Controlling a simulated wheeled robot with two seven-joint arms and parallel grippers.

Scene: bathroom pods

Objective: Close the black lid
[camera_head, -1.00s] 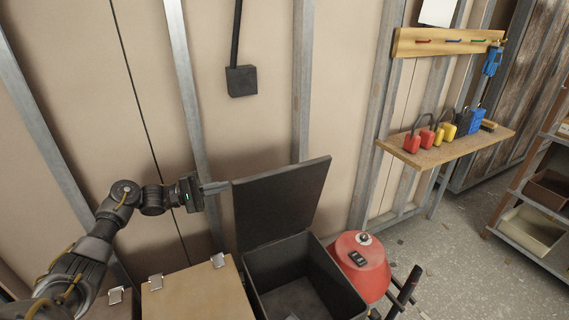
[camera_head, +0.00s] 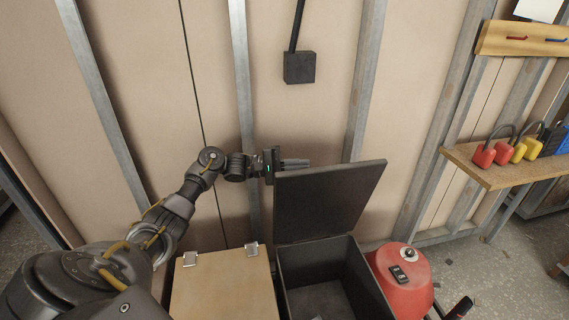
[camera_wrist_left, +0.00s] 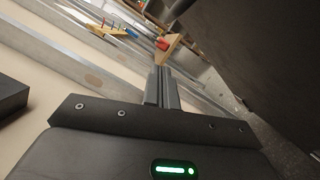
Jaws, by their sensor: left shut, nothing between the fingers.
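The black lid (camera_head: 330,200) stands upright, raised at the back of an open black box (camera_head: 357,283). My left gripper (camera_head: 305,163) is shut and empty. Its fingers point right, along the lid's top edge near its upper left corner, and appear to be on the wall side of it. Whether they touch the lid cannot be told. In the left wrist view the closed fingers (camera_wrist_left: 163,88) show in the middle, and the dark lid (camera_wrist_left: 265,50) fills the upper right. My right gripper is not in view.
A wooden box (camera_head: 225,288) with metal latches stands left of the black box. A red round container (camera_head: 402,285) stands close on its right. The wall with metal studs is right behind. A shelf with padlocks (camera_head: 500,165) is at the right.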

